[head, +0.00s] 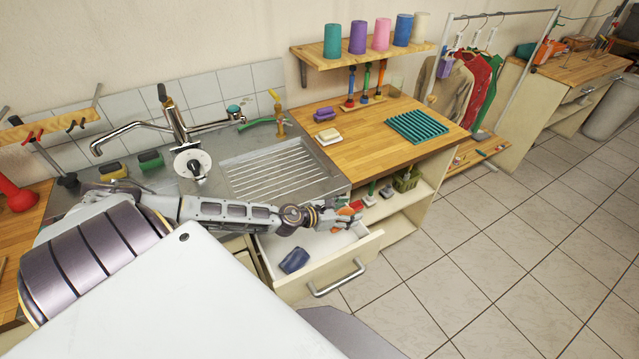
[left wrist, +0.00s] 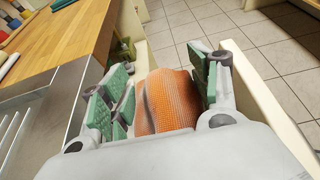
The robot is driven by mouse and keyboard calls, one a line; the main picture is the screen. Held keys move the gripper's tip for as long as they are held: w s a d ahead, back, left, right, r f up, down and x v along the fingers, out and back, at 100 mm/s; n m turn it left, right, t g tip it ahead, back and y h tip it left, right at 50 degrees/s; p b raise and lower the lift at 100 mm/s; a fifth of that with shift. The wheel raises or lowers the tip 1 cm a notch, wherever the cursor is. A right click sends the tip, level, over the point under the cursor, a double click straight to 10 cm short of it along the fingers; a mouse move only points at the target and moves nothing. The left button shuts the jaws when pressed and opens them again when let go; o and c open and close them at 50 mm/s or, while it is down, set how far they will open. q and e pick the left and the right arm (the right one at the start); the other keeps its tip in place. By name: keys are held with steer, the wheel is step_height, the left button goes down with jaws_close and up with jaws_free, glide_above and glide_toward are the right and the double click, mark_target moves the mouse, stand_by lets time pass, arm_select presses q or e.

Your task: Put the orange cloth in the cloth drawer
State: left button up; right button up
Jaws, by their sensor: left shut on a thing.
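The orange cloth (left wrist: 165,98) is between the green-padded fingers of my left gripper (left wrist: 160,95) in the left wrist view. In the head view my left gripper (head: 345,216) is shut on the cloth, over the far right part of the open drawer, and only a little orange (head: 356,206) shows. The drawer (head: 350,255) is pulled out below the sink counter, with a white inside and a metal bar handle. I cannot tell whether the orange cloth touches the drawer. My right gripper is not in view.
The steel sink counter (head: 330,184) is just behind my arm. A wooden worktop (head: 370,143) with a green ribbed mat (head: 416,126) is to the right, above open shelves (head: 385,208). Tiled floor (head: 480,270) is clear to the right of the drawer.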

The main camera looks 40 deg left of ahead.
arm_select(q)
steer(key=b, duration=0.3)
glide_above(338, 234)
steer(key=s+d, duration=0.2)
steer(key=d, duration=0.2)
steer(key=f, duration=0.8)
steer(key=shift+w+a+f, duration=0.15)
steer(key=shift+w+f, duration=0.05)
steer(key=shift+f, duration=0.2)
step_height(338, 234, down, 3)
steer(key=shift+f+b, duration=0.15)
steer(key=shift+b, duration=0.9)
steer(key=shift+f+b, duration=0.35)
steer(key=shift+f, duration=0.45)
steer(key=shift+w+a, duration=0.1)
steer(key=shift+a, duration=0.1)
steer(key=a, duration=0.1)
steer(key=w+a, duration=0.1)
steer(key=a, duration=0.1)
steer(key=shift+w+a+b, duration=0.2)
steer(key=shift+a+b, duration=0.1)
steer(key=shift+b, duration=0.1)
steer(key=shift+d+f, duration=0.1)
steer(key=shift+f, duration=0.5)
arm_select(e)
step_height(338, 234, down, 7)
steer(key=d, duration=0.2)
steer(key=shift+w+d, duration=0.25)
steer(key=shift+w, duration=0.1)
